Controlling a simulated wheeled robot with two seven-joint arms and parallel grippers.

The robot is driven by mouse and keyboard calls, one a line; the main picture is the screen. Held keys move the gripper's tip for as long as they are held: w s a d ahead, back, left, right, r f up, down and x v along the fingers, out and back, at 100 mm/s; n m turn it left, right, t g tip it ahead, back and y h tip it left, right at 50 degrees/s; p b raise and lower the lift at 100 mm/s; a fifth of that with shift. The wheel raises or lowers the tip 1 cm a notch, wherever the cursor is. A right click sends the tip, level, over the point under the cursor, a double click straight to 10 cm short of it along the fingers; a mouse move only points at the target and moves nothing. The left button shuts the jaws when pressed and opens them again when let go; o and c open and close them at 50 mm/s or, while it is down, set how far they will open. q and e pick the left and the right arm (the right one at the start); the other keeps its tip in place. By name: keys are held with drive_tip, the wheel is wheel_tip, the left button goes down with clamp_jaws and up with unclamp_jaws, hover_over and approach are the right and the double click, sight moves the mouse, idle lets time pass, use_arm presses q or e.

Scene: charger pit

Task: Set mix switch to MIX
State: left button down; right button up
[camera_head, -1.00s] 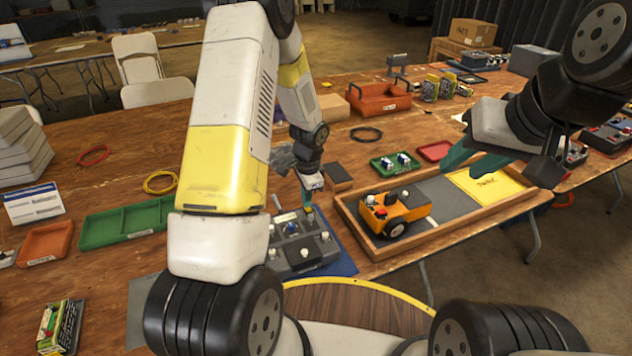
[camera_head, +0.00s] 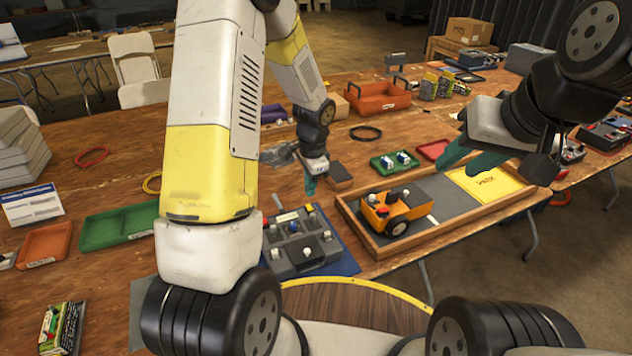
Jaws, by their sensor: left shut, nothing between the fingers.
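A dark grey control box (camera_head: 290,262) with several white-tipped knobs and a metal lever (camera_head: 277,203) stands on a blue mat (camera_head: 345,263). Its labels are too small to read, so I cannot tell which control is the mix switch or how it is set. My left gripper (camera_head: 310,186) is shut and empty, pointing down above and just behind the box's far edge, apart from the knobs. My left arm covers part of the box's left side. My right gripper (camera_head: 470,158) is open and empty, in the air above the tray at the right.
A wooden-framed tray (camera_head: 440,237) right of the box holds an orange toy vehicle (camera_head: 393,212) and a yellow pad. Green trays (camera_head: 118,222) lie left and behind. Bare table shows at the left.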

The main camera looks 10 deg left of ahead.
use_arm(q)
wheel_tip(320, 180, up, 8)
hover_over(309, 205)
drive_tip(key=s+d, duration=0.2)
drive_tip(key=s, duration=0.1)
drive_tip(key=shift+w+a+f, duration=0.15)
drive_tip(key=shift+a, duration=0.05)
drive_tip(key=shift+w+a, duration=0.35)
drive_tip(key=shift+w, duration=0.3)
drive_tip(key=f, duration=0.4)
drive_tip(key=w+f, duration=0.1)
drive_tip(key=f, duration=0.4)
drive_tip(key=a+f, duration=0.1)
drive_tip(key=f, duration=0.3)
drive_tip(key=shift+w+f, duration=0.2)
drive_tip(key=shift+f, duration=0.1)
